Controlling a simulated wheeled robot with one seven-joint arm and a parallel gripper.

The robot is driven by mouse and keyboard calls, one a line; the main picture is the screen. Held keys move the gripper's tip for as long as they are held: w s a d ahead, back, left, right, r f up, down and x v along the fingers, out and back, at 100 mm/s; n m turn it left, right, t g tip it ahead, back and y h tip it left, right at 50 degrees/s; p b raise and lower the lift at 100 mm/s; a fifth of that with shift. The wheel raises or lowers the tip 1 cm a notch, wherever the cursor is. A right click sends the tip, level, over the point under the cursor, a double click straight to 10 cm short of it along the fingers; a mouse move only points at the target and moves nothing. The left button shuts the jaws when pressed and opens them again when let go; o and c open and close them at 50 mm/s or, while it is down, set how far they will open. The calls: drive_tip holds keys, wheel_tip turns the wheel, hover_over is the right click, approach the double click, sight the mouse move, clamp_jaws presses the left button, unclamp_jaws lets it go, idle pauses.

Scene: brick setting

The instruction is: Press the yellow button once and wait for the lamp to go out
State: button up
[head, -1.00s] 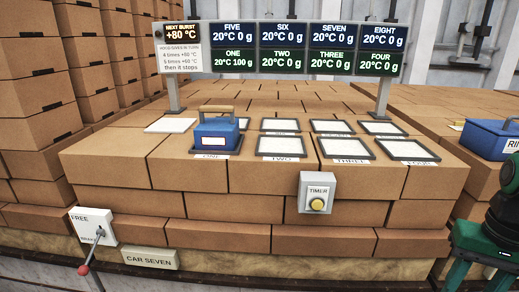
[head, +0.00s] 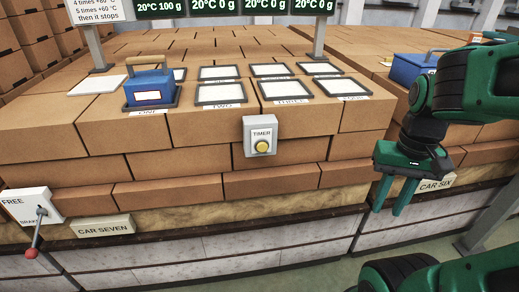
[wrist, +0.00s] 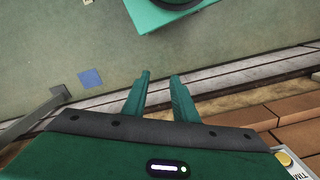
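The yellow button (head: 263,146) is on the front of a small grey TIMER box (head: 251,134), fixed to the front face of the brick stack. In the wrist view the button (wrist: 284,159) shows at the lower right corner, beside part of the TIMER lettering. I cannot make out a separate lamp, nor tell whether the button is lit. My gripper (head: 391,204) hangs to the right of the TIMER box, well apart from it, fingers pointing down. In the wrist view my gripper (wrist: 160,76) has its two fingers apart with nothing between them.
A blue box (head: 149,90) stands on pad ONE, and several white pads lie beside it. A display board (head: 238,6) stands behind. A brake lever (head: 37,233) is at lower left. A second blue box (head: 411,68) sits at right. Space before the TIMER box is clear.

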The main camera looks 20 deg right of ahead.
clamp_jaws()
idle(1.4)
